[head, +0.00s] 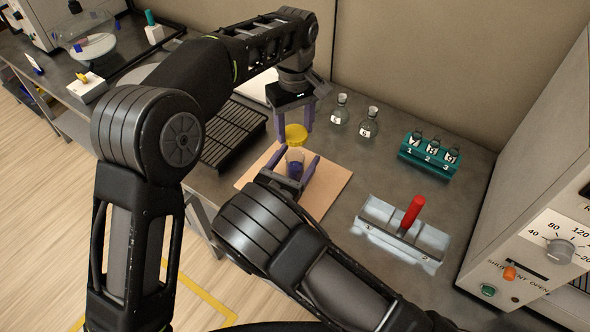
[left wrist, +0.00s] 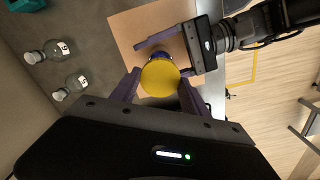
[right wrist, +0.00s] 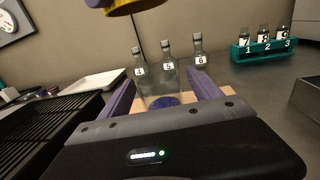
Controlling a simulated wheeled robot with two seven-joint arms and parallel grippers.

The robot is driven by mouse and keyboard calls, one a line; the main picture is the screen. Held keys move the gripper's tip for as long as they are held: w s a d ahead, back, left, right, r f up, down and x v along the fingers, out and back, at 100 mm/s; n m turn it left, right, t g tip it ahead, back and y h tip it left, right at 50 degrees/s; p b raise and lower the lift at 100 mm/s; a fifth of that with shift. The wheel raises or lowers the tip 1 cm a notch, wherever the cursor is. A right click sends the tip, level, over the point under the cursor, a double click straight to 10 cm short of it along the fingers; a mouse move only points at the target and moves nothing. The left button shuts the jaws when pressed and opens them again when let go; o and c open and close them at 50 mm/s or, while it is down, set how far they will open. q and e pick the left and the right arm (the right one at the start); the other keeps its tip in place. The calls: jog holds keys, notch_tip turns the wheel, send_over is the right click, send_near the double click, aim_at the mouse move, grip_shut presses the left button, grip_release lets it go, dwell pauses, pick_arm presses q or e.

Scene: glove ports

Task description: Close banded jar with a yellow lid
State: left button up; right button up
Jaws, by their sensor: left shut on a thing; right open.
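The yellow lid (head: 296,132) is held flat between the fingers of my left gripper (head: 295,122), and it also shows in the left wrist view (left wrist: 160,78). The clear jar (head: 294,158) with dark blue-purple contents stands upright on the tan board (head: 335,180), and its band is hard to make out. The lid is above the jar, apart from it. My right gripper (head: 292,177) is open, low down, with one finger on either side of the jar. In the left wrist view the lid hides most of the jar. The lid's underside edge (right wrist: 125,5) shows at the top of the right wrist view.
Stoppered glass bottles (head: 340,110) (head: 368,122) stand behind the board. A teal rack (head: 430,155) of numbered vials is at the right. A metal tray with a red handle (head: 412,212) is nearer. A black ribbed tray (head: 232,135) lies left of the board.

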jog(key=shift+x, duration=0.9)
grip_shut()
dwell(0.4)
